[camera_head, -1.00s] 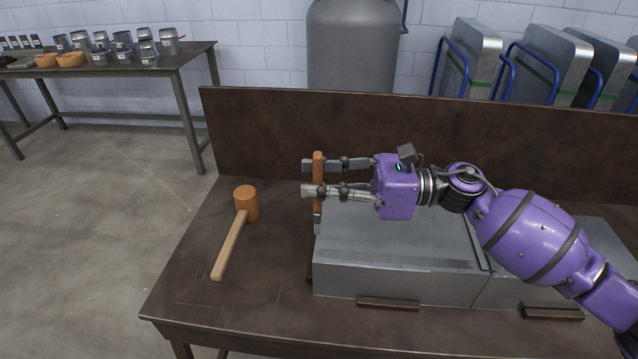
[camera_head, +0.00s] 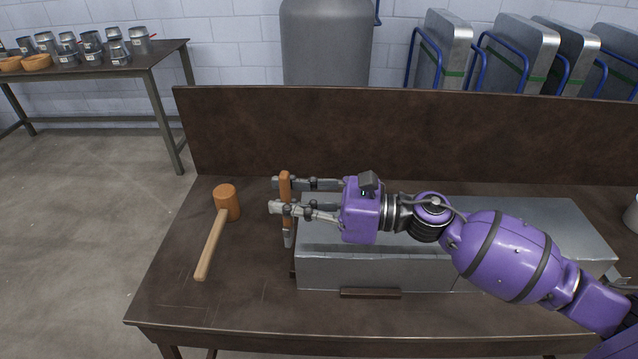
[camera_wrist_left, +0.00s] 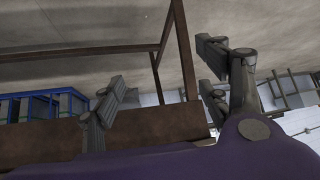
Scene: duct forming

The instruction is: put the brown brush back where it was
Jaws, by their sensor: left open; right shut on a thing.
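The brown brush (camera_head: 285,187) is upright in my right gripper (camera_head: 280,196), in the head view. Its brown handle is between the two fingers, and its grey lower end points down beside the left end of a sheet-metal duct piece (camera_head: 340,268). I cannot tell whether the lower end touches the bench. My left gripper is not in the head view. In the left wrist view my left gripper (camera_wrist_left: 160,80) is open, with nothing between its fingers.
A wooden mallet (camera_head: 213,240) lies on the brown bench (camera_head: 230,310), left of the brush. A backboard (camera_head: 230,130) closes the bench's far side. The bench is clear in front of the mallet. A side table (camera_head: 155,60) with metal cups and orange bowls stands at back left.

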